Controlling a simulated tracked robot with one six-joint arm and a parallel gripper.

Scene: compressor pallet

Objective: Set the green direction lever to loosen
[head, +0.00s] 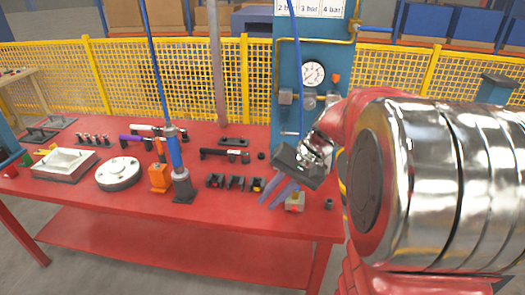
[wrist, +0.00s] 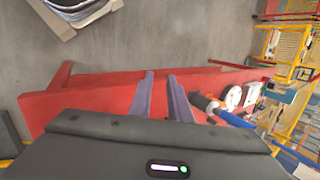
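I cannot make out the green direction lever for certain in either view. A blue hand tool (head: 176,155) stands upright on the red workbench (head: 235,215), with a blue hose rising from its top. Its details are too small to read. My gripper (head: 276,192) is over the right part of the bench, its two purple fingers pointing down and left. The fingers also show in the wrist view (wrist: 163,98), apart with nothing between them. The gripper is open and empty, to the right of the blue tool. My arm hides part of the right side.
A small pale block (head: 295,202) with a red top is beside the fingers. Black holders (head: 235,183), an orange stand (head: 159,178), a round white part (head: 118,174) and a square grey part (head: 65,163) are on the bench. A blue panel with a gauge (head: 313,73) rises behind.

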